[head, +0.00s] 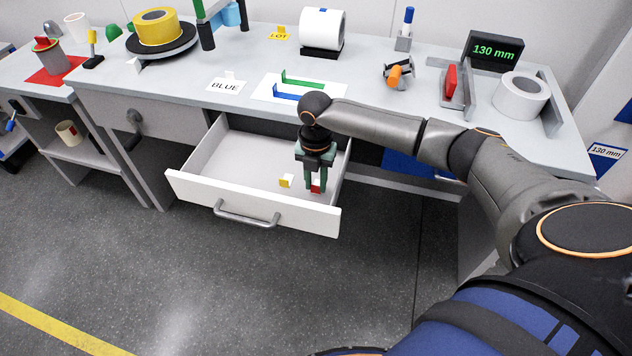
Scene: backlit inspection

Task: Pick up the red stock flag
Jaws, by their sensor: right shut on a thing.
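The red stock flag (316,187) is a small red piece inside the open drawer, near its front right corner. My right gripper (315,186) reaches down into the drawer and is shut on the red flag. The fingers hide part of the flag, and I cannot tell whether it still touches the drawer floor. A small yellow flag (286,181) with a white part stands in the drawer just left of the gripper. My left gripper is not in view.
The white drawer (185,187) is pulled out below the workbench (190,88), its walls close around my gripper.

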